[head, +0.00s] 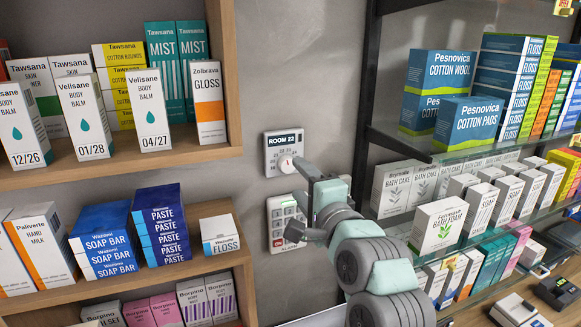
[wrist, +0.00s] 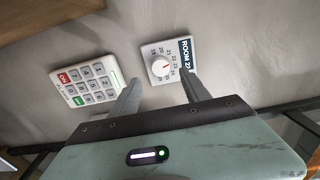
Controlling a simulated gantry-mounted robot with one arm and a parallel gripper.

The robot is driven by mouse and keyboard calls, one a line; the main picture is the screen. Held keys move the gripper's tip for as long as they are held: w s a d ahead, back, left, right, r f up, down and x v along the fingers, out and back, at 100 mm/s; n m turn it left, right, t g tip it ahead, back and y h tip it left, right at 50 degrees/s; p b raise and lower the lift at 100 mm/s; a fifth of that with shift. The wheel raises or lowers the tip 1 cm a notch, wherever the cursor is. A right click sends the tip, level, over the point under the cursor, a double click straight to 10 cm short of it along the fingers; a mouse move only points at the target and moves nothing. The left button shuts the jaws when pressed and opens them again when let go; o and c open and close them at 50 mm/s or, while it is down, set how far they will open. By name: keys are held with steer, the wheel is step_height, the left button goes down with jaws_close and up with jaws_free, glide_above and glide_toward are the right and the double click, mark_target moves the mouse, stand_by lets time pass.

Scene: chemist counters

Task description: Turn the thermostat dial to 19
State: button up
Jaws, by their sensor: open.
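The thermostat (head: 268,152) is a white wall unit with a dark display reading "ROOM 22" in the head view. Its round white dial (head: 286,164) sits below the display, beside my upper finger. In the wrist view the thermostat (wrist: 182,74) appears turned sideways, with numbers around the dial (wrist: 160,67) and a small red mark on it. The exact number at the mark is too small to tell. My gripper (head: 293,196) is open and empty in front of the wall. In the wrist view its fingers (wrist: 162,77) are spread, the dial showing between their tips; contact cannot be told.
A white keypad (head: 281,222) with red and green keys is on the wall just below the thermostat, partly behind my gripper. Wooden shelves with boxes (head: 190,158) stand left. Glass shelves with boxes (head: 440,225) stand right, close to my arm. Wall above the thermostat is bare.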

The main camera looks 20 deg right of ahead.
mark_target(289, 167)
steer(key=w+p, duration=0.1)
steer(key=w, duration=0.5)
jaws_close()
stand_by(0.6)
